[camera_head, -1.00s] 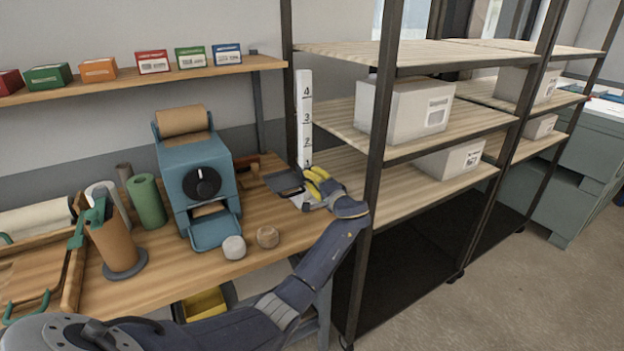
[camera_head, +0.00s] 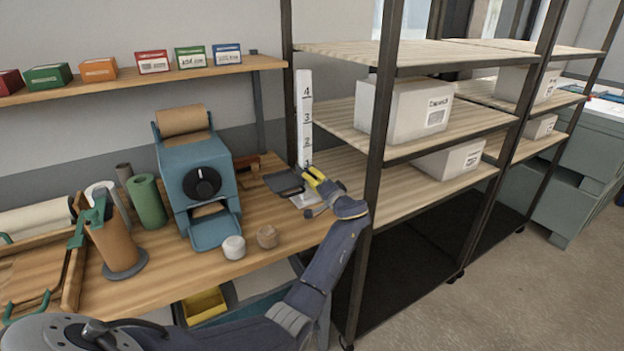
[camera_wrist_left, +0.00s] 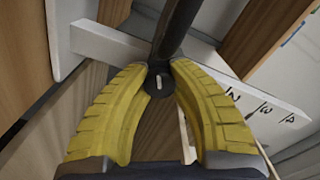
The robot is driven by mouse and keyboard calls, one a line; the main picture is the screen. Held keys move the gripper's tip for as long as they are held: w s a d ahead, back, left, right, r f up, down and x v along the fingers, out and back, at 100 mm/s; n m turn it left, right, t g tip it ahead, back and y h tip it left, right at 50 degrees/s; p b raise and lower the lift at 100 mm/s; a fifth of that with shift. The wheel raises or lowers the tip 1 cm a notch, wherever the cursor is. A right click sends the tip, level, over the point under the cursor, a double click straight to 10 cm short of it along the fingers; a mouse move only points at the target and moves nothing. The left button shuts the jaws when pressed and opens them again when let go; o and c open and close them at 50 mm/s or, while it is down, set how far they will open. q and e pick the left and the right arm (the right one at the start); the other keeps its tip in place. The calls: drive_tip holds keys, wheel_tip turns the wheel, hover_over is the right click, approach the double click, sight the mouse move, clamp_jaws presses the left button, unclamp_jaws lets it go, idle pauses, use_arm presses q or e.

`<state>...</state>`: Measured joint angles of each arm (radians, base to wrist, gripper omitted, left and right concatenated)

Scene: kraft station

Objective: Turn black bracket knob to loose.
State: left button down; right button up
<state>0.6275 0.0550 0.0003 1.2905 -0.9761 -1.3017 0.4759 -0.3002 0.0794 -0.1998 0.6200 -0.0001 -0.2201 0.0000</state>
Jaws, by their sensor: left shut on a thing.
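The black bracket knob (camera_wrist_left: 159,84), round with a short white mark, sits between the yellow fingertips in the left wrist view. My left gripper (camera_wrist_left: 163,72) is shut on it; in the head view the gripper (camera_head: 314,176) is at the foot of the white upright scale (camera_head: 304,120) and hides the knob. The scale bears the numbers 1 to 4, and its numbered face (camera_wrist_left: 262,108) also shows in the wrist view. A dark flat bracket plate (camera_head: 284,183) extends left from beside the gripper, above the bench. My right gripper is not in view.
A blue dispenser (camera_head: 200,175) with a black dial stands left on the wooden bench (camera_head: 165,285). Two small round pieces, whitish (camera_head: 234,247) and brown (camera_head: 267,236), lie before it. A dark shelf post (camera_head: 378,150) stands close right of my arm.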

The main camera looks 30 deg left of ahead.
use_arm(q)
drive_tip(key=c, duration=1)
unclamp_jaws()
drive_tip(key=shift+d, duration=0.1)
drive_tip(key=v, duration=1.2)
drive_tip(key=shift+f, duration=0.1)
